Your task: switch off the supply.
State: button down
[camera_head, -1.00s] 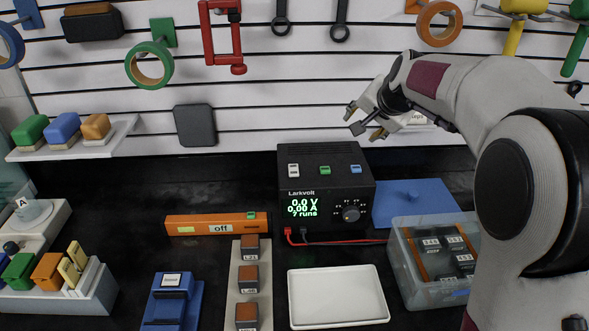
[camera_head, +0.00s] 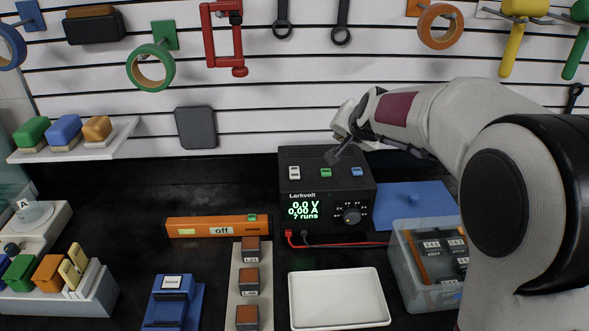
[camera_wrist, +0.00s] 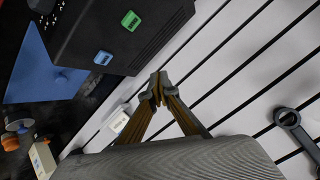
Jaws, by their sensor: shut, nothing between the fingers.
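The black Larkvolt power supply (camera_head: 327,206) stands on the bench against the back wall. Its green display reads 0.0 V, 0.00 A and 7 runs, with a knob (camera_head: 351,215) beside it. On top are a white switch (camera_head: 294,171), a green switch (camera_head: 326,172) and a blue switch (camera_head: 357,171). The green one (camera_wrist: 130,20) and blue one (camera_wrist: 103,57) show in the wrist view. My gripper (camera_head: 331,158) is shut and empty, above and behind the green switch in the head view. Its closed tips (camera_wrist: 157,88) appear apart from the supply.
An orange bar (camera_head: 190,228) labelled off lies left of the supply. Red and black leads (camera_head: 345,244) run in front. A white tray (camera_head: 338,298), a clear bin (camera_head: 408,265) and a blue board (camera_head: 425,203) are nearby. Tools hang on the slatted wall.

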jog(key=s+a+f+n+t, duration=0.1)
jog(key=a, duration=0.1)
jog(key=s+a+f, duration=0.1)
jog(key=a, duration=0.1)
jog(key=s+a+f+n+t, duration=0.1)
jog(key=a, duration=0.2)
jog(key=shift+n+t, duration=0.3)
jog(key=s+a+n+t+h, duration=0.1)
jog(key=s+a+n+t, duration=0.2)
jog(key=s, duration=0.6)
jog(key=shift+a+n, duration=0.4)
jog(key=shift+a, duration=0.15)
jog(key=shift+w+f, duration=0.1)
jog(key=shift+f, duration=0.05)
send_over(294, 176)
jog(key=s, duration=0.1)
jog(key=shift+f, duration=0.55)
jog(key=shift+w+f, duration=0.35)
jog(key=shift+f, duration=0.35)
jog(key=shift+w+f, duration=0.15)
jog(key=shift+f, duration=1.2)
